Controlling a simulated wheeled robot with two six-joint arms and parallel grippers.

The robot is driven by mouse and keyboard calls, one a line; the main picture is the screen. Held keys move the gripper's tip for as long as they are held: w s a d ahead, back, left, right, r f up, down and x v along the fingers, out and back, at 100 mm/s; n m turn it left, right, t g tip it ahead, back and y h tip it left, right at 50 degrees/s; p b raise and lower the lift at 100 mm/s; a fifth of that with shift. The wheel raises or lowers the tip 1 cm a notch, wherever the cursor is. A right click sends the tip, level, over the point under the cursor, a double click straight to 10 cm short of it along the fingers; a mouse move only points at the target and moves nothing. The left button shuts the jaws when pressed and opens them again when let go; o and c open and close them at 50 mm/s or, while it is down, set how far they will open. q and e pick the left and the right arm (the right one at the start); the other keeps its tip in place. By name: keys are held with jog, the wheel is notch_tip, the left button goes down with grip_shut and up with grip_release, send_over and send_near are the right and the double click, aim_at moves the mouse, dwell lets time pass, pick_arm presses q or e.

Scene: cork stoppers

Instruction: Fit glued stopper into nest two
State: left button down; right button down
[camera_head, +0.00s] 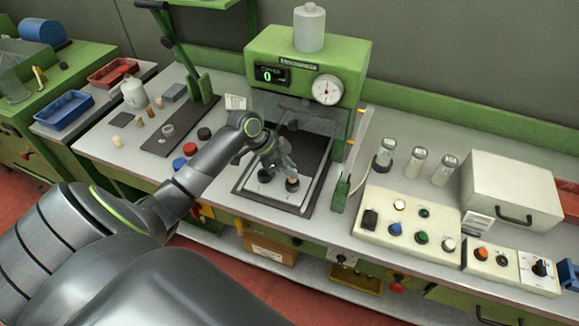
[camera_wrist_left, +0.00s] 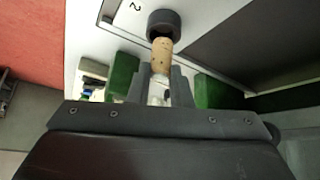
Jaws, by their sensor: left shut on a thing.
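My left gripper (camera_head: 284,166) is over the dark plate of the green press. In the wrist view its fingers (camera_wrist_left: 163,84) are shut on a speckled tan cork stopper (camera_wrist_left: 161,56). The stopper's far end is at the mouth of a black ring-shaped nest (camera_wrist_left: 163,17), beside a printed "2". I cannot tell whether that end is inside the ring or just above it. In the head view two dark nests stand on the plate, a left one (camera_head: 264,177) and a right one (camera_head: 292,185). My right gripper is not in view.
The green press (camera_head: 305,55) with its dial rises behind the plate. A control panel (camera_head: 408,222) and several clear-topped cylinders stand to the right. Red, blue and black caps (camera_head: 190,149) and small corks lie to the left. Bare bench lies between.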

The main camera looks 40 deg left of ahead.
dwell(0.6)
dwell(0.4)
pick_arm(q)
jog(key=shift+f, duration=0.6)
dwell(0.6)
dwell(0.7)
jog(key=shift+f+b, duration=0.35)
jog(key=shift+f, duration=0.3)
dwell(0.5)
jog(key=c, duration=1.2)
grip_release()
jog(key=shift+c, duration=0.2)
jog(key=shift+a, duration=0.1)
